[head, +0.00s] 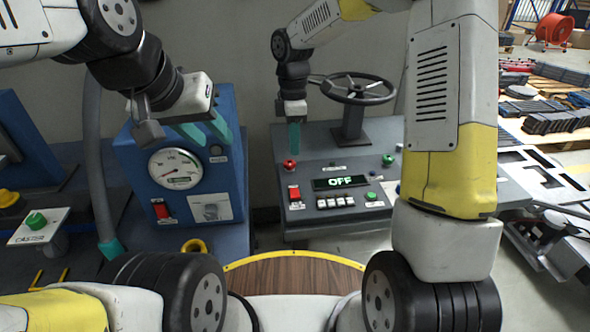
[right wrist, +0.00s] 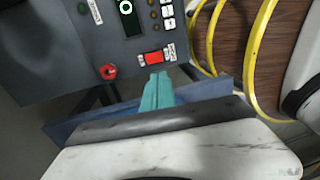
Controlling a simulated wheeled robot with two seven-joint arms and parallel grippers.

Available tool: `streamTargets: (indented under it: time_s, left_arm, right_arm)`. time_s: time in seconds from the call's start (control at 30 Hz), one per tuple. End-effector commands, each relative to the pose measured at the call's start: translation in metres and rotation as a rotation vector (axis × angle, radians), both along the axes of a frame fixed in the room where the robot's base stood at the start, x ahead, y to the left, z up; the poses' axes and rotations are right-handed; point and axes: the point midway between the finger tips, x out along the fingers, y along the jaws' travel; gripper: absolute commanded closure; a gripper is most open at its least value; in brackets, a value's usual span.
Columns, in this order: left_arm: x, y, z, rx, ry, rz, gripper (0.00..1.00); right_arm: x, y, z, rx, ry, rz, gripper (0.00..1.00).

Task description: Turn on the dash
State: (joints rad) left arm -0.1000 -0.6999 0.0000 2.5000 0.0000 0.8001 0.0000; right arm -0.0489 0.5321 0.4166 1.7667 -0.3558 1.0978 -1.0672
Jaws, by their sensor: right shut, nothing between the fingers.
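The dash is a grey sloped console (head: 330,222) with a dark display (head: 341,182) reading "OFF" in green. A red rocker switch (head: 294,192) sits at its left, below a round red button (head: 290,165). My right gripper (head: 294,148) is shut and empty, pointing down above the dash's left side. In the right wrist view, its teal fingertips (right wrist: 158,74) are just short of the red switch (right wrist: 153,57), beside the red button (right wrist: 108,72); contact cannot be told. My left gripper (head: 205,130) has its teal fingers apart, empty, in front of the blue gauge box.
A steering wheel (head: 352,88) stands on the dash's back. White keys (head: 335,202) and green buttons (head: 388,160) lie right of the red switch. The blue gauge box (head: 232,175) has its own red switch (head: 161,209). A green caster button (head: 35,220) is at far left.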

Motion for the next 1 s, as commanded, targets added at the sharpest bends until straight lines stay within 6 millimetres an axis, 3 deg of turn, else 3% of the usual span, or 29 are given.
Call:
streamTargets:
  time_s: [0.47,1.0]
  left_arm:
    - [0.0,0.0,0.0,0.0,0.0,0.0,0.64]
    - [0.0,0.0,0.0,0.0,0.0,0.0,0.64]
  right_arm:
    - [-0.001,0.0,-0.008,-0.001,0.004,0.003,1.0]
    - [-0.014,-0.002,-0.111,0.0,0.004,0.004,1.0]
